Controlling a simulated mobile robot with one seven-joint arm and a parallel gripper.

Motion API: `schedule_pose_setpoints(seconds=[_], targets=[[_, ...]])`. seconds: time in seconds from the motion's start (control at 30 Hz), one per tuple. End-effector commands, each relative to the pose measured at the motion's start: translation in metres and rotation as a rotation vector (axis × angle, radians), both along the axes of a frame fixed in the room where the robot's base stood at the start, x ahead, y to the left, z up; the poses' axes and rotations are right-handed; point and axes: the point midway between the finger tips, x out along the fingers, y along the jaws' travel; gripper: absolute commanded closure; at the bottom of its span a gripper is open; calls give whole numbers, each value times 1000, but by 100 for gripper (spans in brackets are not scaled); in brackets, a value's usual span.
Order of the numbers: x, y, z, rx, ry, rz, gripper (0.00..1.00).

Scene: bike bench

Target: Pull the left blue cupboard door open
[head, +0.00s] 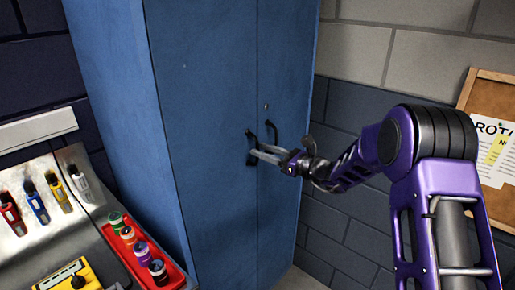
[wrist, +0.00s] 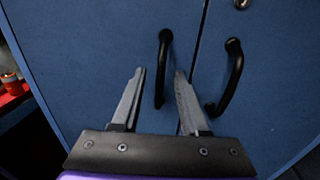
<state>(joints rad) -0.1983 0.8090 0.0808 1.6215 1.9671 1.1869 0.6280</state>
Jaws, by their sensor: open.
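The blue cupboard (head: 215,60) stands in the corner with both doors shut. Its left door (head: 205,110) also fills the left of the wrist view (wrist: 90,60). The left door's black handle (wrist: 164,60) is an upright bar near the seam. The right door (head: 285,70) has a similar black handle (wrist: 235,75). My gripper (wrist: 160,72) is open, with its two fingers on either side of the left handle in the wrist view. In the head view my gripper (head: 256,155) is at the left handle, partly covering it. I cannot tell whether the fingers touch the handle.
A red tray (head: 128,258) of coloured bottles lies on the bench left of the cupboard. Several coloured tools (head: 38,202) rest on a grey panel beside it. A cork noticeboard (head: 482,90) hangs on the right wall. A round lock (wrist: 242,4) is above the right handle.

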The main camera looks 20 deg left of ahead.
Motion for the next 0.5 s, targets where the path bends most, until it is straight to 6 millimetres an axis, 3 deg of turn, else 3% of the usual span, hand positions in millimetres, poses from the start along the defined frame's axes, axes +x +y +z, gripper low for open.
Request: schedule_pose_setpoints(seconds=[0.2,0.5], targets=[[6,20,0,-1,-1,0,56],[7,23,0,-1,0,-1,56]])
